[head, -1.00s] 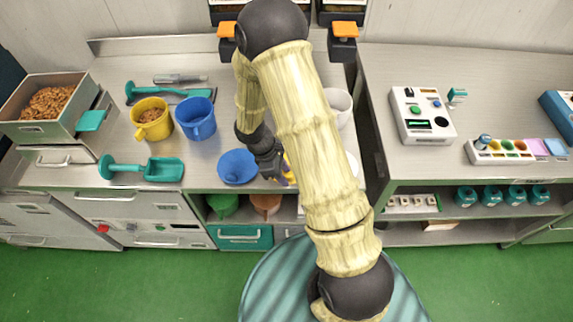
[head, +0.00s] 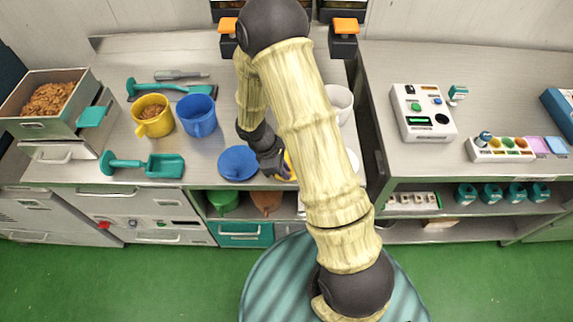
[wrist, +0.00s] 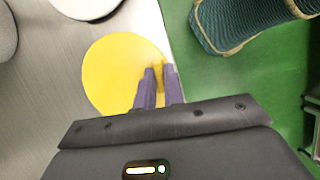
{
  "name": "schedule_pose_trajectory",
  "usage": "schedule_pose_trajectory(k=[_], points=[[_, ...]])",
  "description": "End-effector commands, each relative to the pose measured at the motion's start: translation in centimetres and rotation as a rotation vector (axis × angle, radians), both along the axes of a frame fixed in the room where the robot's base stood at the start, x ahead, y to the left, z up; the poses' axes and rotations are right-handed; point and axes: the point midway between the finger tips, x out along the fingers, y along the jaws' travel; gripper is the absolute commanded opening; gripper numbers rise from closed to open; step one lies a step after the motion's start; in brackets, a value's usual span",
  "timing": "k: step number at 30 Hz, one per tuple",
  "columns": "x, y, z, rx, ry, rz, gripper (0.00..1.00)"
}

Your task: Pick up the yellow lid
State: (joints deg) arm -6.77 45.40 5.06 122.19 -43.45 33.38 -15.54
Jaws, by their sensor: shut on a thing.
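The yellow lid (wrist: 112,75) is a flat yellow disc in the wrist view, near the counter's front edge. My gripper (wrist: 160,78) has its two purple fingers close together at the lid's right side, shut on a small raised yellow part of it. In the head view the yellow lid (head: 290,167) shows only as a sliver, mostly hidden behind my arm. My gripper (head: 282,172) is there just right of a blue disc. I cannot tell whether the lid touches the counter.
A blue disc (head: 238,163) lies left of my gripper. A white round thing (wrist: 88,5) is close beyond the lid. The counter's front edge is close by.

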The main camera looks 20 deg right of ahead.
Motion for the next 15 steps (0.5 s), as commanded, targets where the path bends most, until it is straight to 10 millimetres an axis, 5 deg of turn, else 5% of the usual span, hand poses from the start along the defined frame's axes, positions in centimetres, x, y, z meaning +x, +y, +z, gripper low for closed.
schedule_pose_trajectory(k=[8, 15], points=[[0.1, 0.0, 1.3, 0.001, -0.004, -0.002, 0.00], [0.1, -0.1, 5.6, 0.001, -0.007, -0.005, 0.00]])
